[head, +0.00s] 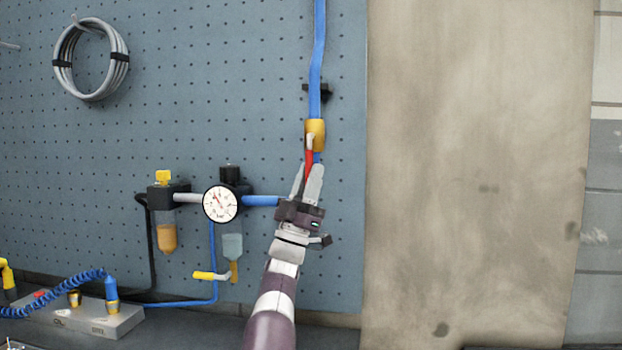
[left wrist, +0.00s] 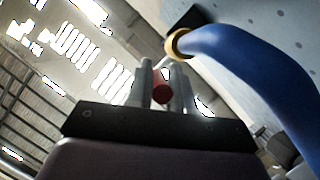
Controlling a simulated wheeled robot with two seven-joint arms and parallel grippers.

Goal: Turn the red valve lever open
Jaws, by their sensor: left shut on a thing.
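The red valve lever (head: 309,161) hangs down from a brass valve body (head: 315,133) on a blue vertical pipe at the right part of the pegboard. It points nearly straight down along the pipe. My left gripper (head: 312,175) is shut on the lever's lower part, its two grey fingers on either side of it. In the left wrist view the lever's round red end (left wrist: 162,93) shows between the fingers (left wrist: 160,85). The fingers hide part of the lever in both views. My right gripper is in neither view.
A pressure gauge (head: 220,204) and filter units are mounted left of my gripper, with a blue pipe (head: 260,201) running towards it. A grey manifold block (head: 95,318) with a coiled blue hose (head: 60,295) sits lower left. A bare beige panel (head: 475,170) is on the right.

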